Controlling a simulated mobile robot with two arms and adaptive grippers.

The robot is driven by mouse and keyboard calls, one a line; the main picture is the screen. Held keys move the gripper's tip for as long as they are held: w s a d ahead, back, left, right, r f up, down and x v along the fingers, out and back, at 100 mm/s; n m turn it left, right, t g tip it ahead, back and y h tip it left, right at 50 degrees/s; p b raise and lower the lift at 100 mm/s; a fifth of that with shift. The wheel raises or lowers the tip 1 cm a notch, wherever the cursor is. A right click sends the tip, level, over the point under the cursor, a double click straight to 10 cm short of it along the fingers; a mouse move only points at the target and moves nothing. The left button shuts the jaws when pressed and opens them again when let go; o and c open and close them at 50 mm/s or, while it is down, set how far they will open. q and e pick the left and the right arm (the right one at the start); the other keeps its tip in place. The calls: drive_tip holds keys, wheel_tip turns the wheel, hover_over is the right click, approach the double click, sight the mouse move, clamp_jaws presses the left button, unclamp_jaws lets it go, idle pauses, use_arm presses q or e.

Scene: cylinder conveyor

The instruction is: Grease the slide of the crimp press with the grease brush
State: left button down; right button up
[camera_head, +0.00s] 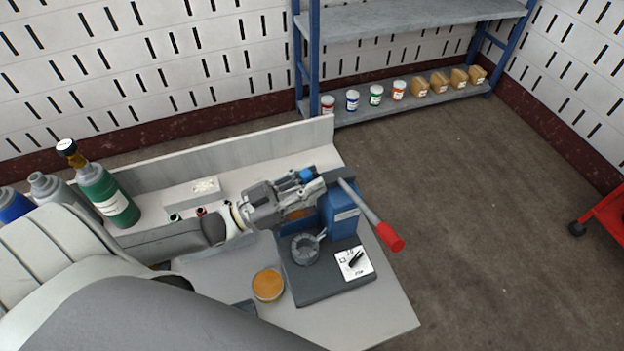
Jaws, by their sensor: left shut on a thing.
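The crimp press (342,222) stands on the bench, with a blue body, a dark base plate and a long lever ending in a red grip (389,237). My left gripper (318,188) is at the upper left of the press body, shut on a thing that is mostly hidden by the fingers. A small blue piece (306,174) shows between the fingers, likely part of the grease brush; its bristles cannot be made out. An orange-brown patch shows below the gripper beside the press; the slide is largely covered. A round pot of amber grease (268,284) stands left of the base plate. My right gripper is out of view.
A round grey part (305,248) and a white card (354,263) lie on the base plate. A green bottle (107,196) and other bottles stand at the bench's left. A pale box (193,193) is behind my wrist. A blue-framed shelf (430,105) stands beyond.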

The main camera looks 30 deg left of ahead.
use_arm(q)
drive_tip(key=f, duration=0.2)
drive_tip(key=s+f+g+y, duration=0.1)
drive_tip(key=f, duration=0.2)
drive_tip(key=f+y, duration=0.1)
drive_tip(key=f, duration=0.2)
drive_tip(key=shift+s+a+n+g, duration=0.2)
drive_tip(key=shift+a+n+g, duration=0.1)
drive_tip(key=shift+s+a, duration=0.1)
drive_tip(key=shift+a, duration=0.55)
drive_tip(key=shift+s+a+r+p, duration=0.2)
drive_tip(key=shift+s+r+p, duration=0.1)
drive_tip(key=shift+s+p, duration=0.2)
drive_tip(key=shift+s+a+r+p, duration=0.1)
drive_tip(key=shift+s+a+p, duration=0.1)
drive_tip(key=shift+a+p, duration=0.15)
drive_tip(key=shift+s+a, duration=0.35)
drive_tip(key=shift+s+a+r, duration=0.1)
